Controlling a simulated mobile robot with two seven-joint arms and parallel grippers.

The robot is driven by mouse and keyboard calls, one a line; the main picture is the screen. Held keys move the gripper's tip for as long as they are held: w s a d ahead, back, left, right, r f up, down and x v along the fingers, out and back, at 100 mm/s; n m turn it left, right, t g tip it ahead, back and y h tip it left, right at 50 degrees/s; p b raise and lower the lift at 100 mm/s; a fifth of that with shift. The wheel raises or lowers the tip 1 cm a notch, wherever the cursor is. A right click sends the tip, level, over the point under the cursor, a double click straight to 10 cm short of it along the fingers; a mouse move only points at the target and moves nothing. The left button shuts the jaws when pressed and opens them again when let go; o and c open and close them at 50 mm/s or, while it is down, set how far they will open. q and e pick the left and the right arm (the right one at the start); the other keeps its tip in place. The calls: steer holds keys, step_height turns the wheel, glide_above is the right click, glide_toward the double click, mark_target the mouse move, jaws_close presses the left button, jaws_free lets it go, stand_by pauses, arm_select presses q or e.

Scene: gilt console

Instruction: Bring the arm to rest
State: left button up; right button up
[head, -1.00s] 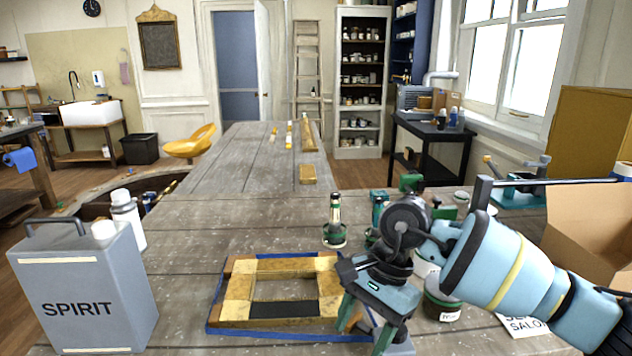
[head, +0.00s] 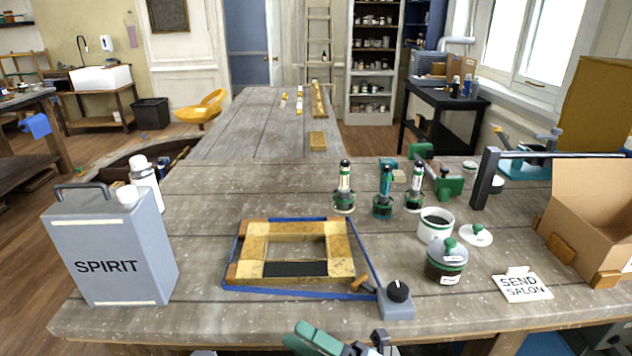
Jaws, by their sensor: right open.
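My right gripper (head: 345,340) shows at the bottom edge of the head view, just below the front edge of the workbench (head: 200,295). Its jaws are open, with a green finger at the left and a darker finger at the right. Nothing shows between them. Most of the gripper and its arm are cut off by the picture's lower edge. It is apart from everything on the bench. My left gripper is not in view.
A grey SPIRIT can (head: 112,255) stands left. Jars, green-based tools and an open cardboard box (head: 590,215) occupy the right.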

steer(key=s+d+f+m+t+h+p, duration=0.1)
steer(key=s+d+f+m+t+h, duration=0.2)
steer(key=d+f+m+h, duration=0.7)
steer(key=s+d+f+m+t+h, duration=0.4)
steer(key=f+m, duration=0.4)
steer(key=m, duration=0.5)
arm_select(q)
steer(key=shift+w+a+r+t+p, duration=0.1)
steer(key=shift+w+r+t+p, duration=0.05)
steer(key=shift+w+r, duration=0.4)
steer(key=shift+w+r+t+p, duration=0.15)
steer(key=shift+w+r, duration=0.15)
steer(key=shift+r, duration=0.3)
arm_select(e)
steer(key=s+d+f+m+g+h, duration=0.2)
steer(key=s+d+f+m+g, duration=0.1)
steer(key=s+f, duration=0.3)
steer(key=s+d+f+m+g+h, duration=0.3)
steer(key=s+d+f+m, duration=0.1)
steer(key=s, duration=0.6)
steer(key=shift+s+d+f+m+g, duration=0.25)
steer(key=shift+d+f+m+g, duration=0.15)
steer(key=shift+f+m, duration=0.45)
